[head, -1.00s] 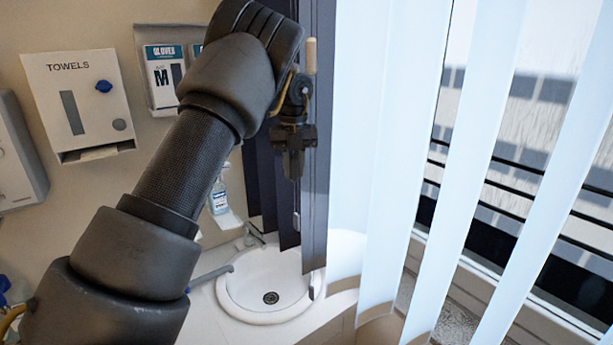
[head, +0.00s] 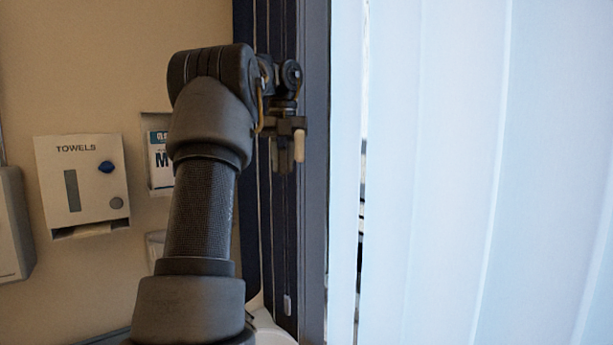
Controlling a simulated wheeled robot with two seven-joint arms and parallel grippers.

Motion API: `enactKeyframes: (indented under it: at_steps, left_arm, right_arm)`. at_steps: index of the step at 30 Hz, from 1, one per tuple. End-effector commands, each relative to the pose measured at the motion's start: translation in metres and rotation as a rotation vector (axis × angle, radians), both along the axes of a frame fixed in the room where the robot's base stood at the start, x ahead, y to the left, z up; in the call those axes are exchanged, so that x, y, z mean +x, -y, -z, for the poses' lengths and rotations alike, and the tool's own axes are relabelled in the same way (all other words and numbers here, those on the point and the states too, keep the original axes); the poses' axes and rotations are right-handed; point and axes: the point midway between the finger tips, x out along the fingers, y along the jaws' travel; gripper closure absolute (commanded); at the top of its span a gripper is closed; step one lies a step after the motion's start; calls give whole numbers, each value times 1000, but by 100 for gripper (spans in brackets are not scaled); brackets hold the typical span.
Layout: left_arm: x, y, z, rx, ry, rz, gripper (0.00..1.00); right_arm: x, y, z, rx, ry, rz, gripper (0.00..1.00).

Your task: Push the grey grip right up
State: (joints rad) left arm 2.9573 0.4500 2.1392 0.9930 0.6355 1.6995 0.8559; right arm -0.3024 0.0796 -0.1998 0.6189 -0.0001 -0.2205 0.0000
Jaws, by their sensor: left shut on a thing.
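My left gripper (head: 286,160) points down in front of the dark, folded slats of the blind, left of the blue-grey upright edge. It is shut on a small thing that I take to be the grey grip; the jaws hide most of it. A pale beige peg (head: 299,146) shows right beside the fingers at about their height; I cannot tell whether they touch. A small light grey piece (head: 287,305) hangs lower down on the dark slats, apart from the gripper. My right gripper is out of view.
Pale vertical blind slats (head: 450,170) fill the right side, with one narrow gap near the upright edge. A towel dispenser (head: 83,160) and a glove box (head: 160,165) are on the left wall. A white basin edge (head: 268,328) shows at the bottom.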

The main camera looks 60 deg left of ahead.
Motion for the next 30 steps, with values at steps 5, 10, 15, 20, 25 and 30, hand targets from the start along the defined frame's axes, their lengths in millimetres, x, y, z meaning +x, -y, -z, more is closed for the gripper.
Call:
enactKeyframes:
  at_steps: [5,10,15,20,25,30]
  left_arm:
    - [-5,-2,-7,8,1,-7,100]
    - [-3,-1,-9,12,3,-6,100]
    - [-2,0,-9,12,3,-2,63]
    - [-2,0,-7,8,1,-2,56]
    - [-1,0,-6,6,1,-2,56]
    - [-1,-1,-12,10,-1,-4,56]
  right_arm:
    - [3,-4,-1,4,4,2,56]
    - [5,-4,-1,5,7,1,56]
    - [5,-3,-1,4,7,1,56]
    - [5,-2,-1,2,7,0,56]
    - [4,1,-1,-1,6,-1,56]
    - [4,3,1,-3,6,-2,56]
